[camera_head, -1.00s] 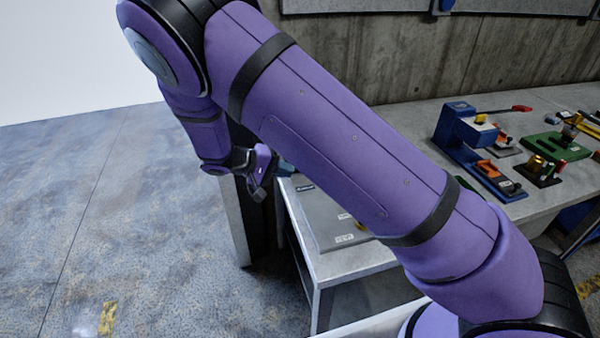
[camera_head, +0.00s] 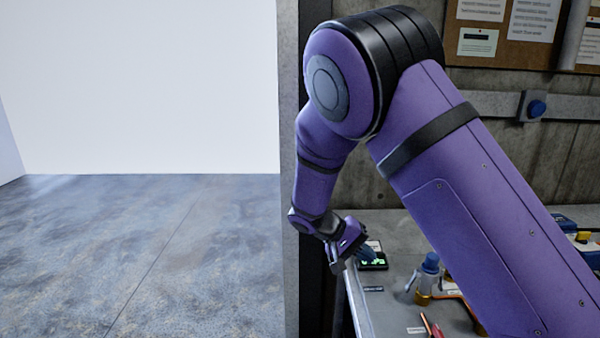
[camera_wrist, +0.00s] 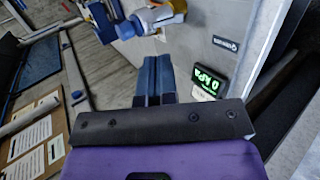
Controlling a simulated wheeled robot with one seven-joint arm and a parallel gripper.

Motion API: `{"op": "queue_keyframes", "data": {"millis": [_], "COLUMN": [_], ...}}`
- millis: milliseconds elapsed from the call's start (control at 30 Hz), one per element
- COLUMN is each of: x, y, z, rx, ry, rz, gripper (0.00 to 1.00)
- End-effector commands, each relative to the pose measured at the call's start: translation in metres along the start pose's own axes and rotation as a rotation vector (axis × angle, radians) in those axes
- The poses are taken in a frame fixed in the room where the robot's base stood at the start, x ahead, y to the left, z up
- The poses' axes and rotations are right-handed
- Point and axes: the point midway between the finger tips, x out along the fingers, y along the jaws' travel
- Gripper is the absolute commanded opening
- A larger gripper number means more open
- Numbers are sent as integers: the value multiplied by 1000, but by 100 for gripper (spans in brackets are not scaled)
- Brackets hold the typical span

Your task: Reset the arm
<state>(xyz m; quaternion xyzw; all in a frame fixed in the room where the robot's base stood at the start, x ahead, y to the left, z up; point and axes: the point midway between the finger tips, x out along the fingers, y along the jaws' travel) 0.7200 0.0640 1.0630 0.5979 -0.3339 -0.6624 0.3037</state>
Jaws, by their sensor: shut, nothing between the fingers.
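My purple arm crosses the right half of the head view and bends down at the elbow. My gripper (camera_head: 362,254) hangs at the left edge of the bench (camera_head: 398,262), in front of a small display with green digits. In the wrist view my gripper (camera_wrist: 156,62) has its two blue fingers side by side, touching, with nothing between them. The fingers point toward the bench top.
The display (camera_wrist: 209,81) is right of the fingers in the wrist view. A blue-capped bottle (camera_head: 430,265) stands on the bench. A dark post (camera_head: 316,285) and concrete wall stand behind. The floor (camera_head: 130,250) at left is clear.

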Motion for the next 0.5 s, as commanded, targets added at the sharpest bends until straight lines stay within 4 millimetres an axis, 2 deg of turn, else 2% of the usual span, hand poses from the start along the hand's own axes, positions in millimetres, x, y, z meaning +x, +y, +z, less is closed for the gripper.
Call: {"op": "queue_keyframes", "data": {"millis": [33,100,500], "x": [-1,-2,-8], "y": [17,35,133], "z": [4,11,61], "rx": [3,0,-2], "ry": [-15,-33,-46], "rz": [-52,-116,-462], "gripper": [0,0,0]}}
